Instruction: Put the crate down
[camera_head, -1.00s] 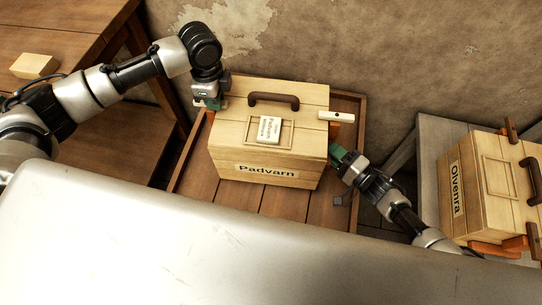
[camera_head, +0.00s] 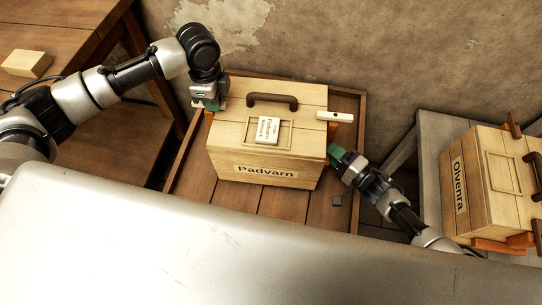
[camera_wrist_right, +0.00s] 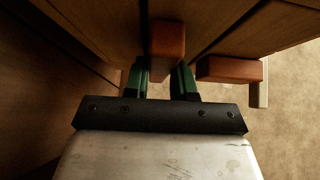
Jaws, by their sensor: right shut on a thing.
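The pale wooden crate labelled Padvarn (camera_head: 228,157) is upright above or on the brown rimmed wooden surface (camera_head: 280,203). I cannot tell whether its underside touches. A dark handle and a small white labelled block (camera_head: 267,130) are on its lid. My right gripper (camera_head: 338,157) is at the crate's right side. In the right wrist view its green fingers (camera_wrist_right: 160,80) are shut on a red-brown wooden grip block (camera_wrist_right: 167,40) on that side. My left gripper (camera_head: 208,103) is at the crate's left rear side; its fingertips are mostly hidden.
A second crate, labelled Olvenra (camera_head: 484,204), stands on a grey table (camera_head: 429,150) at right. A brown table (camera_head: 70,35) with a pale block (camera_head: 27,63) is at left. A small grey piece (camera_head: 337,201) lies at the surface's right front. A plaster wall closes the back.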

